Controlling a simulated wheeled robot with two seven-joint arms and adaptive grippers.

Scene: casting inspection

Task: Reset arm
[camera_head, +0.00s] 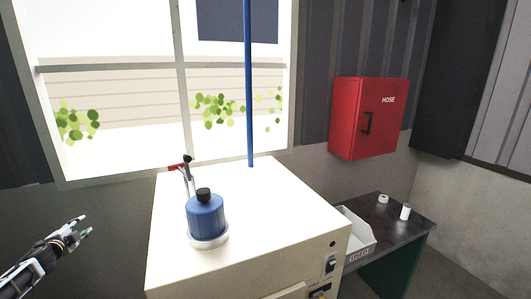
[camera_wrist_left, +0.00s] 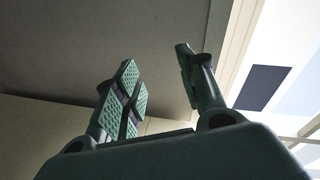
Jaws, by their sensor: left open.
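My left gripper (camera_head: 82,226) shows at the lower left of the head view, left of the cream machine cabinet and apart from it. In the left wrist view its fingers (camera_wrist_left: 160,85) are spread, with nothing between them. My right gripper does not show in either view.
A cream cabinet (camera_head: 180,262) carries a blue bottle (camera_head: 207,218) and a red-handled fitting (camera_head: 185,172). A blue pole (camera_head: 248,90) rises behind it. A dark table (camera_head: 405,228) at right holds a white bin (camera_head: 358,245) and two small white pieces. A red hose box (camera_head: 368,118) hangs on the wall.

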